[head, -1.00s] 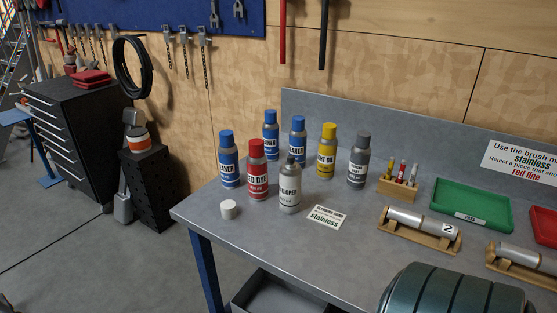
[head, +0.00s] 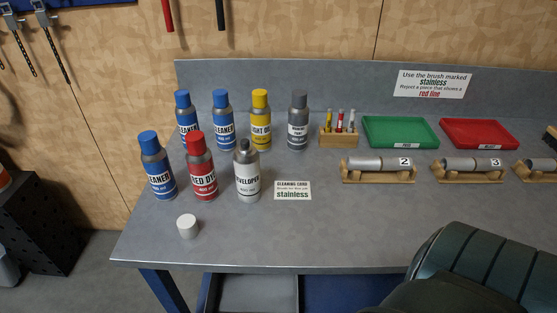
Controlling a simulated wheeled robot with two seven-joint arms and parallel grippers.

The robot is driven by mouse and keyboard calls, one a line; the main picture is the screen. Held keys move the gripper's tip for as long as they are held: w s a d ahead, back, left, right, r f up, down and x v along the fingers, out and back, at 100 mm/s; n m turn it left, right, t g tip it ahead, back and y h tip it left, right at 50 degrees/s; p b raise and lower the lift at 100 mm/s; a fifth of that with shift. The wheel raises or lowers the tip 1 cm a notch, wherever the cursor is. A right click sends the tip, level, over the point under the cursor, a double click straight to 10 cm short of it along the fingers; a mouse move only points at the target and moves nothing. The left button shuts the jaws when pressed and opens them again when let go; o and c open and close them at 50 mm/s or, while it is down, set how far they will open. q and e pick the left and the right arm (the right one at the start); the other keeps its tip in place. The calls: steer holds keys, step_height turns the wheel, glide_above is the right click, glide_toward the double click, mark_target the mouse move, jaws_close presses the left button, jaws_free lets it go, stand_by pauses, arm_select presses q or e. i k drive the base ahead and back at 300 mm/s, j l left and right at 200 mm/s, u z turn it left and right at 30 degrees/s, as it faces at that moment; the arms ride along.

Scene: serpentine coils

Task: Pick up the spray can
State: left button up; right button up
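Several spray cans stand upright on the grey workbench (head: 330,235). Three have blue caps and cleaner labels: one at the front left (head: 157,170), one behind it (head: 187,118) and one at the back (head: 224,122). A red dye can (head: 202,172) stands in front. Beside it is a white-labelled developer can (head: 247,174) with its nozzle bare. A yellow-capped can (head: 261,122) and a grey-capped can (head: 298,122) stand in the back row. A loose white cap (head: 187,227) lies near the front left. Neither gripper shows.
A cleaning card (head: 293,190) lies right of the developer can. A wooden brush holder (head: 339,138), a green tray (head: 400,132), a red tray (head: 478,133) and metal cylinders on wooden cradles (head: 378,168) fill the right side. The front middle is clear.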

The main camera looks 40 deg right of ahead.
mark_target(246, 161)
steer(key=i+j+z, duration=0.15)
steer(key=z, duration=0.25)
steer(key=i+j+z, duration=0.1)
steer(key=j+z, duration=0.3)
steer(key=i+j+z, duration=0.1)
steer(key=j+z, duration=0.95)
steer(key=j, duration=0.15)
steer(key=k+j+z, duration=0.1)
steer(key=j+z, duration=0.2)
steer(key=j, duration=0.1)
